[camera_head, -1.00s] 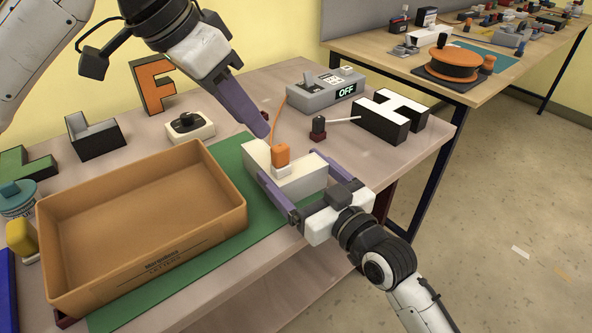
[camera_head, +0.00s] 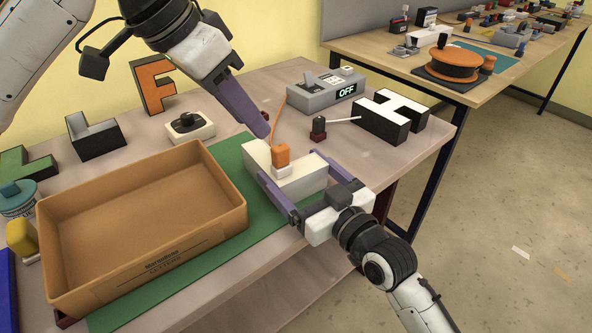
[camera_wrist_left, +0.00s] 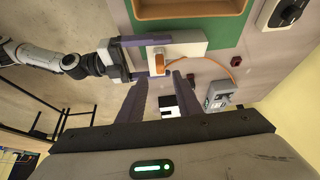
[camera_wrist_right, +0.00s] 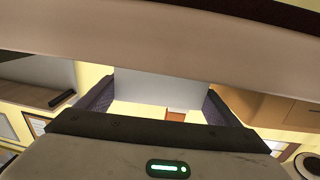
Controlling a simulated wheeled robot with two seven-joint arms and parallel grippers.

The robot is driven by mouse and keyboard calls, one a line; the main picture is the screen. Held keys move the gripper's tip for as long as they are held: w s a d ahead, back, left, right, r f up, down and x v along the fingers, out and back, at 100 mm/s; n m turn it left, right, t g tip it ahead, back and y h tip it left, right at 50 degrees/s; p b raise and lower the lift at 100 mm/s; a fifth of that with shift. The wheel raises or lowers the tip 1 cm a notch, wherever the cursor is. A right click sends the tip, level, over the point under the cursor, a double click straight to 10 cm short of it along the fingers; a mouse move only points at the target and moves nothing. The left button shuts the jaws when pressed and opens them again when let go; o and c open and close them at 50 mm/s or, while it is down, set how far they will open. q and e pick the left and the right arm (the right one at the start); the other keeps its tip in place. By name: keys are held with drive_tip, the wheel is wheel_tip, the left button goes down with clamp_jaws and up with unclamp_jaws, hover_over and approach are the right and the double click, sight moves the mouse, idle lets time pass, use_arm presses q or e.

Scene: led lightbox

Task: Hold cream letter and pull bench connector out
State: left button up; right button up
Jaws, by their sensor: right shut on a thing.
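The cream letter (camera_head: 312,178), a pale block, lies on the green mat. My right gripper (camera_head: 292,183) is shut on it, one finger along each side; the block also shows between the fingers in the right wrist view. The orange bench connector (camera_head: 281,156) stands upright in a white socket on top of the block, and shows in the left wrist view (camera_wrist_left: 159,64). Its orange cable runs back towards a grey power box (camera_head: 322,91) reading OFF. My left gripper (camera_head: 265,130) hangs above and behind the connector, apart from it. Its fingers (camera_wrist_left: 158,78) are open and empty.
A large tan tray (camera_head: 60,262) stands left of the block. Behind are an orange F (camera_head: 154,82), a dark-topped switch (camera_head: 190,128) and a grey L (camera_head: 96,137).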

sight(279, 147)
use_arm(q)
drive_tip(key=shift+d, duration=0.1)
drive_tip(key=shift+g+y, duration=0.7)
drive_tip(key=shift+y, duration=0.2)
drive_tip(key=shift+w+d+f, duration=0.6)
drive_tip(key=shift+d+f, duration=0.15)
drive_tip(key=shift+f, duration=0.85)
drive_tip(key=shift+w+d+f, duration=0.55)
drive_tip(key=shift+d+f, duration=0.25)
drive_tip(key=shift+f, duration=0.75)
drive_tip(key=shift+w+d+f, duration=0.6)
drive_tip(key=shift+d+f, duration=0.15)
drive_tip(key=shift+f, duration=0.85)
clamp_jaws()
drive_tip(key=o, duration=1.7)
unclamp_jaws()
drive_tip(key=shift+c, duration=0.2)
